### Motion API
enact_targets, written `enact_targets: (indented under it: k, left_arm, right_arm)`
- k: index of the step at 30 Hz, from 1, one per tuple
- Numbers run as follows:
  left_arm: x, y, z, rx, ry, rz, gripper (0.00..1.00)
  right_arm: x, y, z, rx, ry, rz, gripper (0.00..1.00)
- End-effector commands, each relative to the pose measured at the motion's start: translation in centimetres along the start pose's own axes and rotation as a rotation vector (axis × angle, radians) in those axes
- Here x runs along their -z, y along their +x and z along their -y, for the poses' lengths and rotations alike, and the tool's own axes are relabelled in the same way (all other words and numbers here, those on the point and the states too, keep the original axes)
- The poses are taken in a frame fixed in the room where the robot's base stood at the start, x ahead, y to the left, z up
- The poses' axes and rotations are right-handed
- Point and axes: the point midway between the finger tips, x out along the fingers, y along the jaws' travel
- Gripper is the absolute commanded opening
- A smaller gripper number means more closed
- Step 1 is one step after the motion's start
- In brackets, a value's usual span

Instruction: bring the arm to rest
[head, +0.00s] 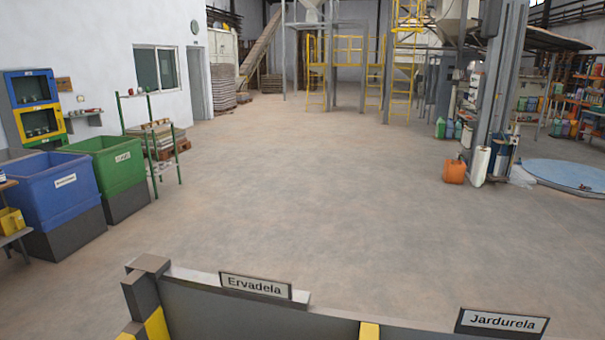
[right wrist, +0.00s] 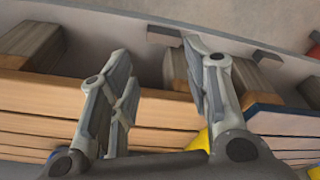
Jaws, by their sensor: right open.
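My right gripper (right wrist: 160,95) shows in the right wrist view, with its two grey fingers spread apart and nothing between them. It hangs over a structure of light wooden slats (right wrist: 45,98) with a grey wall (right wrist: 140,32) behind. Whether the fingers touch anything below cannot be told. Neither gripper shows in the head view, and my left gripper is out of sight.
In the head view a low grey barrier (head: 250,315) with signs "Ervadela" (head: 255,287) and "Jardurela" (head: 502,321) stands close in front. A blue bin (head: 60,205) and a green bin (head: 115,165) stand left, an orange canister (head: 454,171) right. The middle floor is clear.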

Motion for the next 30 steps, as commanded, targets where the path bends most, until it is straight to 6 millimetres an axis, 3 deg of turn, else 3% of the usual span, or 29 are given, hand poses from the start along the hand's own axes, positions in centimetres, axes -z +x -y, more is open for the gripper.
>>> enact_targets:
  k: [3, 9, 18, 24, 30]
  left_arm:
    - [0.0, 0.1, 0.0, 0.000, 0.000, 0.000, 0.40]
    - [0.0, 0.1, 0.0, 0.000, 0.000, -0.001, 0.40]
    - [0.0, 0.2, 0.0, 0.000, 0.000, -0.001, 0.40]
    - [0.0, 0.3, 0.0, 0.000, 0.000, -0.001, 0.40]
    - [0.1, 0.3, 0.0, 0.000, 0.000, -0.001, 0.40]
  right_arm:
    - [-3.0, 3.5, 0.2, 0.002, -0.004, 0.026, 0.44]
    - [-8.9, 8.4, 0.5, 0.006, -0.013, 0.059, 0.44]
    - [-17.4, 12.1, 0.6, 0.009, -0.023, 0.099, 0.44]
    - [-19.8, 12.5, 0.5, 0.010, -0.026, 0.109, 0.44]
    - [-20.0, 12.5, 0.5, 0.010, -0.027, 0.108, 0.44]
